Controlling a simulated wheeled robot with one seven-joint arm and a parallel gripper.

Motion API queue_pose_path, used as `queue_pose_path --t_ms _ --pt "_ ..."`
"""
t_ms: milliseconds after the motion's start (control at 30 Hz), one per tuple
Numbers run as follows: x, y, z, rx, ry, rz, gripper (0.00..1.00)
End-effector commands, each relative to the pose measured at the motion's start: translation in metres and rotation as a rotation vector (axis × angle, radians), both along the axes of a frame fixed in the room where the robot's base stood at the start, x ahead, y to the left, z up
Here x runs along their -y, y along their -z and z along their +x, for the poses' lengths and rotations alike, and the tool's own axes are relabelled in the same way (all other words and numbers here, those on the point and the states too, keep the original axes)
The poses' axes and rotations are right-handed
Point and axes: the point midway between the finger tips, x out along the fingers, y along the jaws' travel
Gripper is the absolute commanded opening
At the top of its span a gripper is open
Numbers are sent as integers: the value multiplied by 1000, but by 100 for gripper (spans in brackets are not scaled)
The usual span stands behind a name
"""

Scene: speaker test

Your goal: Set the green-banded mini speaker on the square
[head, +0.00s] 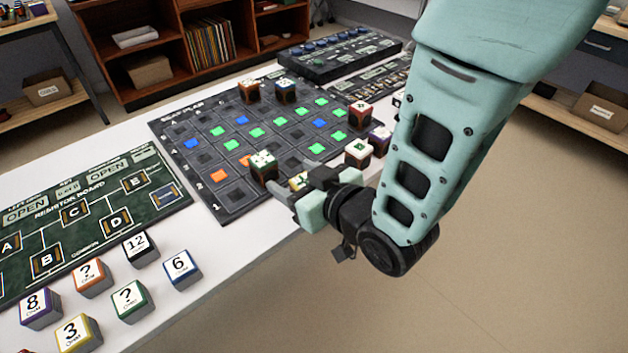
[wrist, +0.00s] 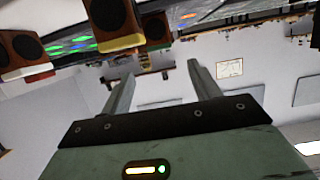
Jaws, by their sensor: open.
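A mini speaker with a dark green band and a white top (head: 263,167) stands upright near the front edge of the dark seat plan board (head: 232,203). In the wrist view a dark speaker that seems green-banded (wrist: 155,27) shows at the top, upside down. The board carries several green, blue and orange lit squares; which one is meant I cannot tell. My gripper (head: 303,181) is right of the green-banded speaker, apart from it, at the table's front edge. In the wrist view its fingers (wrist: 160,73) are spread with nothing between them.
Speakers with red (head: 360,113), purple (head: 380,138), orange (head: 249,92) and blue (head: 286,88) bands stand around. The resistor board (head: 75,222) and several labelled cubes (head: 180,267) lie left.

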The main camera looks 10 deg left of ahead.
Motion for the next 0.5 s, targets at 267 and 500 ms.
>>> queue_pose_path --t_ms 267,500 --pt "2 -1 -1 -2 1 -2 62" --pt "26 -9 1 -159 51 -110 62"
